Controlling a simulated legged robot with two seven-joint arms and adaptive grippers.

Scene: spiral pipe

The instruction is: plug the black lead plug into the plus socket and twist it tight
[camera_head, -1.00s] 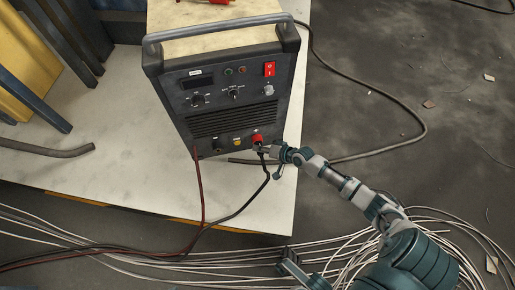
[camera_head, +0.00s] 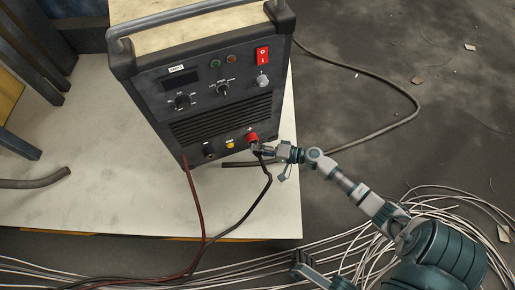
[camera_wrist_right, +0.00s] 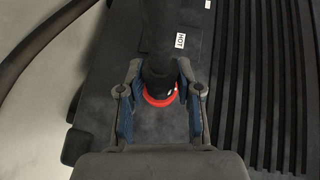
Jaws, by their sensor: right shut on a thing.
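The welding machine (camera_head: 205,100) stands on a pale board. Its red-ringed plus socket (camera_head: 252,137) is at the lower right of its front; the red ring (camera_wrist_right: 160,98) also shows in the right wrist view. My right gripper (camera_head: 259,148) is at this socket, shut on the black plug (camera_wrist_right: 158,76). The plug stands between the two fingers, its end at the red ring. It looks seated in the socket, but its depth and twist cannot be told. The black lead (camera_head: 267,182) hangs from the plug.
A red lead (camera_head: 198,205) hangs from the machine's lower left. A yellow fitting (camera_head: 230,146) sits left of the plus socket. A dark hose end (camera_head: 235,164) lies below the front. Pale cables (camera_head: 350,245) cross the floor. The pale board (camera_head: 70,190) is largely clear at left.

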